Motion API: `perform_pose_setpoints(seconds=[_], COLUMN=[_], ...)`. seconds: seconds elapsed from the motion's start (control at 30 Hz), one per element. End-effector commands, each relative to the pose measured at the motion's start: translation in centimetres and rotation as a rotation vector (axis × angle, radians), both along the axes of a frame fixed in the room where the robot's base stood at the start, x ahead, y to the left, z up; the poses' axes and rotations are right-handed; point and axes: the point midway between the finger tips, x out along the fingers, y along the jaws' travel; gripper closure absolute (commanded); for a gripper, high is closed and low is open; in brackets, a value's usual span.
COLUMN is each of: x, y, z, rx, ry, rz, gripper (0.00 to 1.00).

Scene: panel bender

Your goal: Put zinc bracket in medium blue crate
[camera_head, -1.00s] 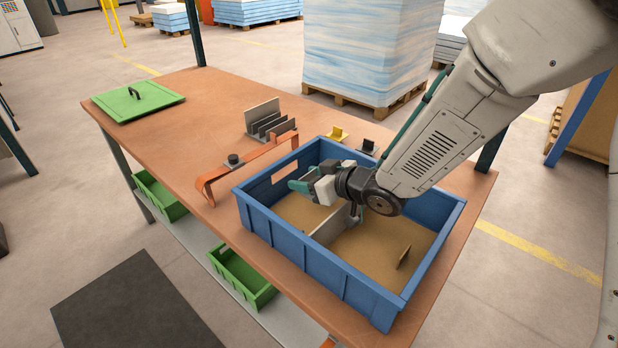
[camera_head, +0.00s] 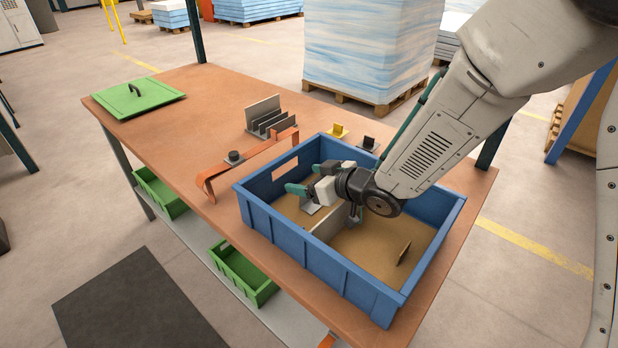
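The blue crate (camera_head: 262,219) stands on the near right of the bench, split by a grey divider (camera_head: 327,227). My gripper (camera_head: 305,178) is over its left compartment, with its teal fingers spread apart. A light grey metal piece, seemingly the zinc bracket (camera_head: 311,207), shows below the fingers in that compartment, apart from them. My wrist hides part of the divider and crate interior. Another small brownish bracket (camera_head: 403,253) stands in the right compartment.
Behind the crate are a yellow bracket (camera_head: 338,131), a dark block on a grey plate (camera_head: 368,143), and a rack of grey plates (camera_head: 268,120). A green lid (camera_head: 138,101) lies far left.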

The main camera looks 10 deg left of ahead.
Motion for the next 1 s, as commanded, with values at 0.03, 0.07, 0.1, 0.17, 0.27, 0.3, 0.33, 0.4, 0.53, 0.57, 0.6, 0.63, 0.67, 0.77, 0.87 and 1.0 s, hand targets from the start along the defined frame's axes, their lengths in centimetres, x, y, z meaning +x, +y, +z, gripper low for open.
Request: perform_pose_setpoints(seconds=[0.03,0.07,0.1,0.17,0.27,0.3,0.33,0.4,0.53,0.57,0.6,0.63,0.67,0.77,0.87,1.0], x=[0.0,0.0,0.0,0.0,-0.2,-0.5,-0.8,-1.6,-3.0,-3.3,-3.7,-3.9,-4.2,-4.9,-5.4,-5.6], y=[0.0,0.0,0.0,0.0,-0.4,-1.1,-1.6,-2.8,-5.3,-5.7,-6.4,-6.9,-7.3,-8.5,-9.2,-9.6], z=[-0.1,0.0,0.1,0.4,1.5,1.7,1.9,2.6,3.8,4.0,4.3,4.5,4.7,5.3,5.6,5.8], rx=[-0.001,-0.001,-0.001,-0.001,0.0,-0.001,-0.001,-0.001,0.001,0.0,0.0,0.0,0.0,0.0,-0.001,-0.001], ry=[0.002,0.002,0.001,0.0,-0.001,0.0,0.0,-0.001,-0.001,-0.002,-0.002,-0.002,-0.001,-0.002,0.001,0.001], rz=[0.0,0.0,0.0,0.0,-0.002,-0.003,-0.003,-0.004,-0.004,-0.004,-0.004,-0.004,-0.003,-0.002,-0.001,-0.001], gripper=[0.24,0.24,0.24,0.24,0.24,0.24,0.24,0.24,0.24,0.24,0.24,0.24,0.24,0.24,0.24,0.24])
